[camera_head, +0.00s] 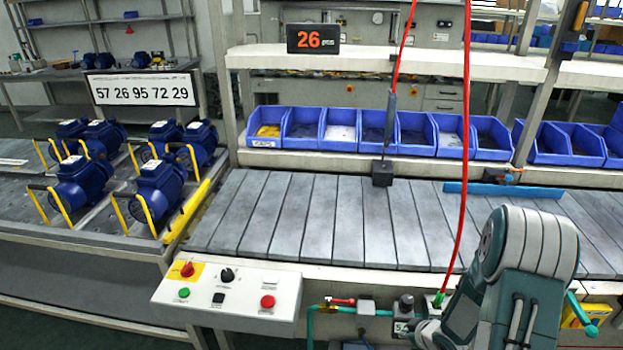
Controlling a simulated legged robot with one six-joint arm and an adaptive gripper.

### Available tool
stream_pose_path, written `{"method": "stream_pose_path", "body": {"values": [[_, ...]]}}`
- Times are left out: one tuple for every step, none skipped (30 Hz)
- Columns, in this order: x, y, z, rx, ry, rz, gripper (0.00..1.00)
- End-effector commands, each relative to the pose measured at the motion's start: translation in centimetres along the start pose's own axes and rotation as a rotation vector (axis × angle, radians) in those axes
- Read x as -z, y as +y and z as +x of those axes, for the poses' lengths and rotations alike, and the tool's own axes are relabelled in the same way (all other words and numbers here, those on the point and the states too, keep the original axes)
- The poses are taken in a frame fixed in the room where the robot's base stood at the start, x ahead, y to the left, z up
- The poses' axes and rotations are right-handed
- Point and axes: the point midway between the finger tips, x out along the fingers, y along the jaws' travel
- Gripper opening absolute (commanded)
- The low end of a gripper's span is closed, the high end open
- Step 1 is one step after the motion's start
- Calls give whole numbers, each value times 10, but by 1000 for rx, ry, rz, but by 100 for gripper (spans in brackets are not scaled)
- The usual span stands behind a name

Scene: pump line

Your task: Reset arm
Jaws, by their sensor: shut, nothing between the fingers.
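My arm (530,245) shows at the lower right as a bulky grey and teal link, bent and in front of the slatted conveyor's near edge. My gripper does not show in this view. The arm hides part of the conveyor's front side behind it.
The slatted conveyor (300,215) is mostly bare. A dark block (382,173) hangs over it, and a red hose (466,130) runs down beside my arm. A control box (228,294) stands at the front. Blue pumps (158,185) stand at left; blue bins (340,130) line the back.

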Motion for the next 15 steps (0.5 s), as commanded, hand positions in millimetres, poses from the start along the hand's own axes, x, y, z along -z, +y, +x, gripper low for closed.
{"method": "stream_pose_path", "body": {"values": [[14,10,-13,-41,-19,-4,0],[20,15,-21,-64,-33,-1,0],[29,22,-31,-95,-51,3,0],[35,26,-39,-117,-65,8,0],[41,29,-48,-139,-78,14,0],[49,33,-59,-166,-93,23,0],[54,36,-67,-188,-104,31,0],[60,39,-76,-207,-115,39,0],[68,41,-88,-232,-128,51,0],[73,42,-97,-251,-137,62,0],[79,43,-106,-268,-145,74,0],[86,43,-119,-290,-155,89,0],[91,43,-128,-306,-162,101,0],[95,42,-137,-321,-168,115,0],[101,41,-149,-338,-177,134,0]]}}
